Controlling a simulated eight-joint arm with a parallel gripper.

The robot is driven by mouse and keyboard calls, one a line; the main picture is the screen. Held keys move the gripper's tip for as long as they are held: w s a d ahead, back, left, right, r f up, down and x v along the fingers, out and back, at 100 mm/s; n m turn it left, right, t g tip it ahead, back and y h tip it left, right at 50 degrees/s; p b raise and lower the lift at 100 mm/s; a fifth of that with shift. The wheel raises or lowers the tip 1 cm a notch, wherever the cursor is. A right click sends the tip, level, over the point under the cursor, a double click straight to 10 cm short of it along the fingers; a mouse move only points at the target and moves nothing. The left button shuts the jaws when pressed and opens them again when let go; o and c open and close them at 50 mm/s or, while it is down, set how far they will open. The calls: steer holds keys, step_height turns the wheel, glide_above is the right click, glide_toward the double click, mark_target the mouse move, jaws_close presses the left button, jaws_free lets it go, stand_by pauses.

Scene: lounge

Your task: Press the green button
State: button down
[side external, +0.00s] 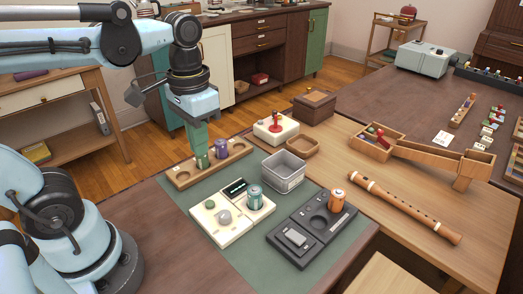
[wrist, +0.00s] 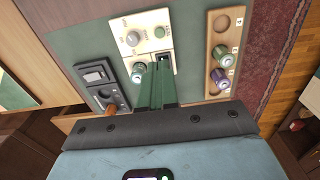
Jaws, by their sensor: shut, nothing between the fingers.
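The green button (side external: 210,204) is a small round cap on the cream panel (side external: 207,230), beside a grey knob (side external: 224,216). In the wrist view the green button (wrist: 159,32) is in the upper middle of the cream panel (wrist: 127,22), clear of my fingers. My gripper (side external: 199,152) points down with its green fingers shut and empty. In the side view it overlaps the wooden tray, behind the button. In the wrist view my gripper (wrist: 157,72) covers part of the panel's near end. Its exact height is hard to tell.
A green-grey can (side external: 255,197) stands on the cream panel. The wooden tray (side external: 182,180) holds a green can (side external: 202,161) and a purple can (side external: 222,148). A dark panel (side external: 288,254) with an orange can (side external: 336,201), a grey bin (side external: 284,181) and a joystick box (side external: 275,132) stand nearby.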

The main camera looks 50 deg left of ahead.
mark_target(210, 203)
steer(key=shift+f, duration=0.15)
steer(key=shift+f, duration=6.85)
steer(key=shift+f, duration=0.15)
steer(key=shift+w+f, duration=0.1)
steer(key=shift+f, duration=0.65)
steer(key=shift+r, duration=4.3)
steer(key=shift+w, duration=0.1)
